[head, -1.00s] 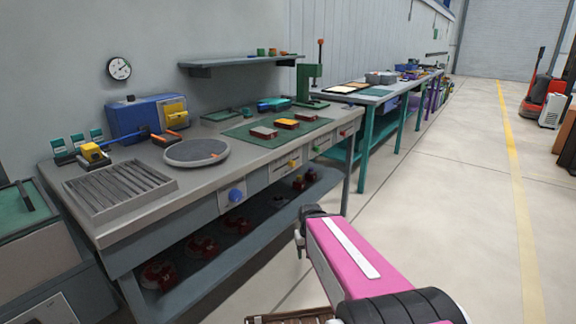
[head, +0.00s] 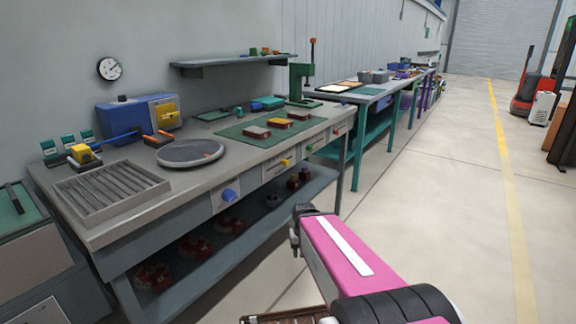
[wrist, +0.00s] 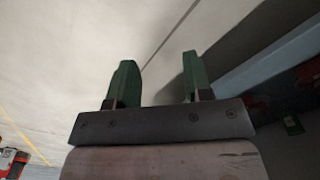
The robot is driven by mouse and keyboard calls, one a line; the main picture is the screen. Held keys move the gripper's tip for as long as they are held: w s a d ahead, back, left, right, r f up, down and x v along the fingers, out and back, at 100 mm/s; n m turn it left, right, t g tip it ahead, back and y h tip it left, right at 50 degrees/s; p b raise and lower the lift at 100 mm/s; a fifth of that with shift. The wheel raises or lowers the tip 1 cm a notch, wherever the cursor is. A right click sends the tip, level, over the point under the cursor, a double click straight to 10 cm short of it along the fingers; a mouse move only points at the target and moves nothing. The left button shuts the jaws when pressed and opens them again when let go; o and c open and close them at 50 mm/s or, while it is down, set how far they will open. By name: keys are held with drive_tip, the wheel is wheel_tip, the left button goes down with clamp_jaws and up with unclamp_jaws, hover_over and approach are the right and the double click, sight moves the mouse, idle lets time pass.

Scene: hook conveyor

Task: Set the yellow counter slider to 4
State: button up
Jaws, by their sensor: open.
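The yellow slider knob (head: 284,162) sits on a pale panel on the front edge of the grey workbench (head: 190,203). It lies between a blue knob (head: 229,195) and a green one (head: 309,148). Its scale marks are too small to read. In the wrist view my gripper (wrist: 156,80) has its two green fingers wide apart with nothing between them. It is over pale floor, with the bluish edge of a bench or shelf to its right. My gripper's fingers cannot be made out in the head view, and the yellow knob does not show in the wrist view.
A red knob (head: 336,133) is farther right along the bench front. A lower shelf (head: 205,262) holds dark red parts. A slatted tray (head: 108,190) and round plate (head: 190,153) lie on top. The floor (head: 430,180) right of the bench is open.

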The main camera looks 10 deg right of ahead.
drive_tip(key=w+a+r+m+t+y, duration=0.2)
drive_tip(key=w+m+y, duration=0.3)
drive_tip(key=w+m, duration=0.2)
drive_tip(key=m+t+y, duration=0.8)
drive_tip(key=m+t, duration=0.3)
drive_tip(key=m, duration=0.9)
approach(287, 165)
drive_tip(key=x, duration=1)
drive_tip(key=shift+w+d, duration=0.1)
drive_tip(key=shift+w, duration=0.2)
drive_tip(key=shift+f, duration=0.1)
